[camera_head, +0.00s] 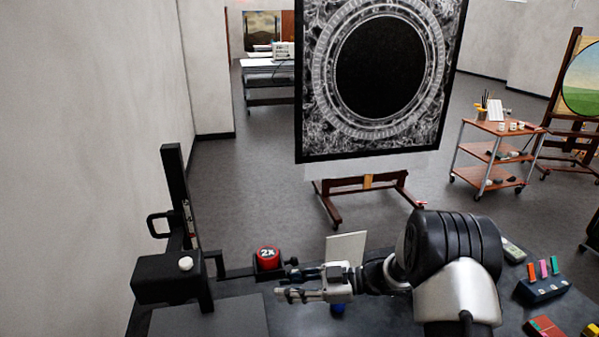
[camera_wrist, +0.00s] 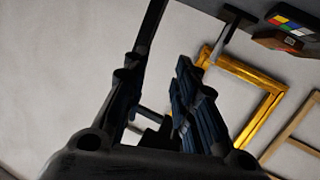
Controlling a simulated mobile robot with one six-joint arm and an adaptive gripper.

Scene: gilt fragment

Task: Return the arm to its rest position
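My arm reaches in from the lower right of the head view, over the dark worktop (camera_head: 370,318). My gripper (camera_head: 287,284) points left in that view, with its two fingers apart. The wrist view shows the same gripper (camera_wrist: 157,68) with a clear gap between the fingers and nothing held. A gold picture frame (camera_wrist: 272,108) shows beyond the fingers at the right of the wrist view.
A black stand (camera_head: 178,200) rises at the left. A marker holder (camera_head: 543,286) stands at the right. An easel with a dark picture (camera_head: 312,120) stands beyond.

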